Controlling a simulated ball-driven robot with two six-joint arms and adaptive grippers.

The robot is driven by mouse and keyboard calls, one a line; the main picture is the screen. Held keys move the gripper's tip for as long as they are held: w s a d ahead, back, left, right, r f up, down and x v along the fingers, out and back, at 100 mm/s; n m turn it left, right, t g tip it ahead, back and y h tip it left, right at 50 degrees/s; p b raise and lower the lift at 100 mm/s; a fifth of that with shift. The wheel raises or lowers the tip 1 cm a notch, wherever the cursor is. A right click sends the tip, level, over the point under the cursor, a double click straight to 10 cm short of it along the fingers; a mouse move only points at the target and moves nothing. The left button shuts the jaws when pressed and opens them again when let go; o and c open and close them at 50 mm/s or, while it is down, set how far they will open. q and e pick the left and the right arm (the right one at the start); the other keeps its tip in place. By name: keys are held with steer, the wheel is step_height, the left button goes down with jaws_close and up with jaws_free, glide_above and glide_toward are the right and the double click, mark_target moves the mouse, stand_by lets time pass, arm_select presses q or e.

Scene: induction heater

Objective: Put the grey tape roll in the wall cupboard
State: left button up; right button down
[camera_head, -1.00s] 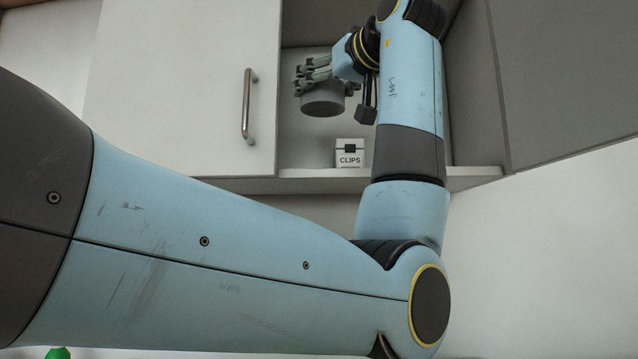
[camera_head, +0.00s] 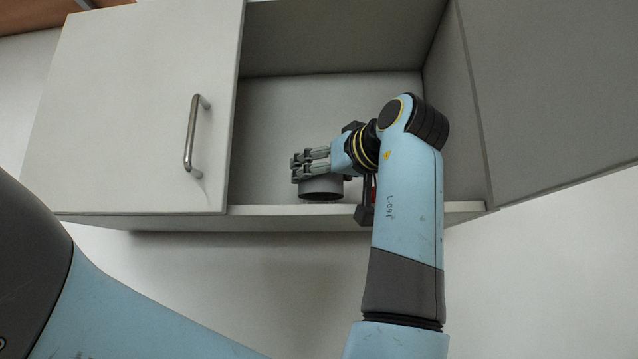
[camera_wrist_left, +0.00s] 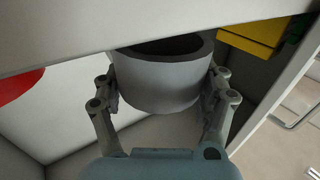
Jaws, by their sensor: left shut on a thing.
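The grey tape roll (camera_head: 321,189) is in the open right-hand part of the wall cupboard (camera_head: 330,103), low and close above the cupboard's floor. I cannot tell whether it touches the floor. My left gripper (camera_head: 311,164) is shut on the roll. The left wrist view shows the roll (camera_wrist_left: 163,82) between the two fingers of the gripper (camera_wrist_left: 162,100), with its dark hollow at the top. The left cupboard door (camera_head: 140,110) is shut and the right door (camera_head: 560,85) stands open. My right gripper is not in view.
My left forearm covers part of the cupboard's right side and front edge. In the left wrist view a red thing (camera_wrist_left: 18,83) shows at the left and a yellow thing (camera_wrist_left: 250,38) at the upper right. The cupboard's upper space is clear.

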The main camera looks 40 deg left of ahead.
arm_select(q)
step_height(320, 180, down, 2)
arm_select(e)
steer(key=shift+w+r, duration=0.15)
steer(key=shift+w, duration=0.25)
arm_select(q)
steer(key=o, duration=1.3)
steer(key=shift+c, duration=0.2)
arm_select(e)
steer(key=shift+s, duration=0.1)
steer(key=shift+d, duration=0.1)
